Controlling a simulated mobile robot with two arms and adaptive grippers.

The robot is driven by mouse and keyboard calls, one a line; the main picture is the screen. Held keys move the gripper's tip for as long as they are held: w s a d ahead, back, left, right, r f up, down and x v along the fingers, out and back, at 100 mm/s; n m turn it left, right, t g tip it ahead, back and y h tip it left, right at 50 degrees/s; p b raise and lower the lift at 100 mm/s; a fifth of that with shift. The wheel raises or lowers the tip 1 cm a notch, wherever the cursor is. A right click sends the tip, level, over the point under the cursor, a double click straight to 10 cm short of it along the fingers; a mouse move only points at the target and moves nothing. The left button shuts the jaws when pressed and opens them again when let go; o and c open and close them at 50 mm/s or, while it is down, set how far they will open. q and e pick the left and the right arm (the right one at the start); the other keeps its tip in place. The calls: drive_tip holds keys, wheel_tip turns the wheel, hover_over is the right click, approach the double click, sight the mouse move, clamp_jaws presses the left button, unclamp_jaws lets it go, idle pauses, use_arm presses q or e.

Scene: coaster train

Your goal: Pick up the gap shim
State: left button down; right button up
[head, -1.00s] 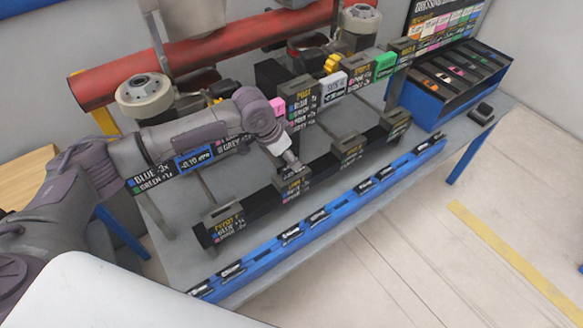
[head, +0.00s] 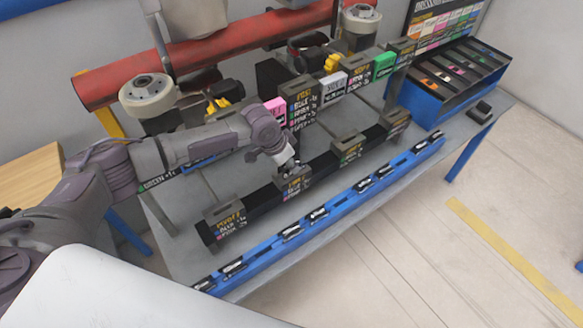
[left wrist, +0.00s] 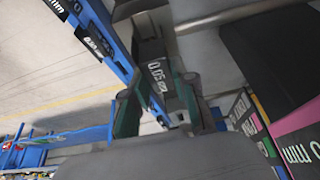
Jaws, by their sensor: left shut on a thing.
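My left gripper (head: 291,170) is over the black bar at the front of the bench, at a grey labelled block (head: 293,187). In the left wrist view my left gripper (left wrist: 156,101) has its dark green fingers on both sides of a dark piece with a white "0.05" label, which I take as the gap shim (left wrist: 157,75). The gripper is shut on it. In the head view the gripper and block hide the shim, and I cannot tell whether it is clear of its seat. My right gripper is not in view.
A blue rail (head: 335,214) with several small dark labelled pieces runs along the bench's front edge. Upright labelled blocks (head: 300,100) stand behind the gripper. A blue bin (head: 430,105) with dark slots is at the right. A red pipe (head: 215,55) runs along the back.

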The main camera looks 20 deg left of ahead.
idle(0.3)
use_arm(q)
drive_tip(key=shift+r+b, duration=0.3)
drive_tip(key=shift+r, duration=0.3)
wheel_tip(320, 180, up, 2)
drive_tip(key=shift+r+b, duration=0.2)
drive_tip(key=shift+b, duration=0.25)
drive_tip(key=s+d+r+p, duration=0.3)
drive_tip(key=s+d+r, duration=0.1)
drive_tip(key=d+r, duration=0.7)
drive_tip(key=shift+r, duration=0.5)
drive_tip(key=shift+f, duration=0.1)
